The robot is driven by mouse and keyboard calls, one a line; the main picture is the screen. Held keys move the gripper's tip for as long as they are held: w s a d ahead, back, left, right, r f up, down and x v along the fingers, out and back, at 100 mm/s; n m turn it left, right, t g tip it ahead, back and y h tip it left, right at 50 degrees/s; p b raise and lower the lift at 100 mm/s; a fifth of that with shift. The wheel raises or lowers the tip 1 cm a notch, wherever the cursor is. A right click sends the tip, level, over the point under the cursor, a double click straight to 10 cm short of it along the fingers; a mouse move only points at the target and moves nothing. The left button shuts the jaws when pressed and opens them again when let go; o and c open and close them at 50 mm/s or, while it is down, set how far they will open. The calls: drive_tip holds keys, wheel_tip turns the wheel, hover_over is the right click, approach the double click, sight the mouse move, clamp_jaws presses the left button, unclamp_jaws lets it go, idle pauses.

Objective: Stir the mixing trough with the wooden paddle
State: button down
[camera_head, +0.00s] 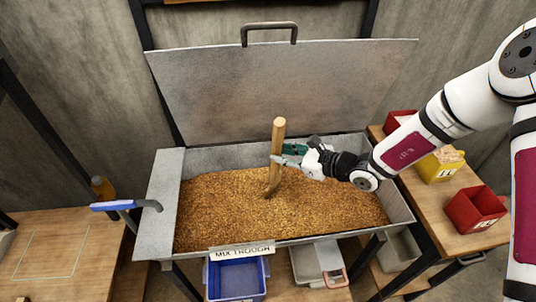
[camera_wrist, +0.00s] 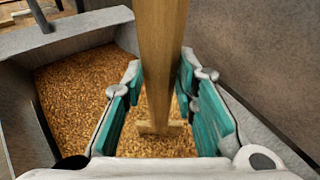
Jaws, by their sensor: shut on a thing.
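The metal mixing trough (camera_head: 400,205) stands open in the middle of the head view, its lid raised behind it. Brown grain (camera_head: 225,205) covers its floor. The wooden paddle (camera_head: 278,140) stands nearly upright in the grain, with its lower end at the grain surface or sunk in it. My gripper (camera_head: 284,155) comes in from the right and is shut on the paddle's handle. In the wrist view the teal finger pads (camera_wrist: 160,95) sit on both sides of the paddle (camera_wrist: 161,50), and a wider piece at its foot meets the grain.
The raised lid (camera_head: 270,90) is close behind the paddle. A right side table holds a yellow bin (camera_head: 440,166) and red bins (camera_head: 476,209). A blue-handled tool (camera_head: 120,206) lies at the trough's left end. A blue bin (camera_head: 237,279) is below the trough. The left table has bare room.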

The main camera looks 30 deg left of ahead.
drive_tip(key=w+d+b, duration=0.5)
drive_tip(key=w+d, duration=0.3)
drive_tip(key=d, duration=0.4)
drive_tip(key=w+d+b, duration=0.6)
drive_tip(key=w+d, duration=0.2)
drive_tip(key=d, duration=0.3)
wheel_tip(320, 180, up, 22)
drive_tip(key=s+a+p, duration=0.1)
drive_tip(key=p, duration=0.7)
drive_tip(key=shift+s+a+r, duration=0.25)
drive_tip(key=shift+s+a, duration=0.05)
drive_tip(key=shift+a, duration=0.05)
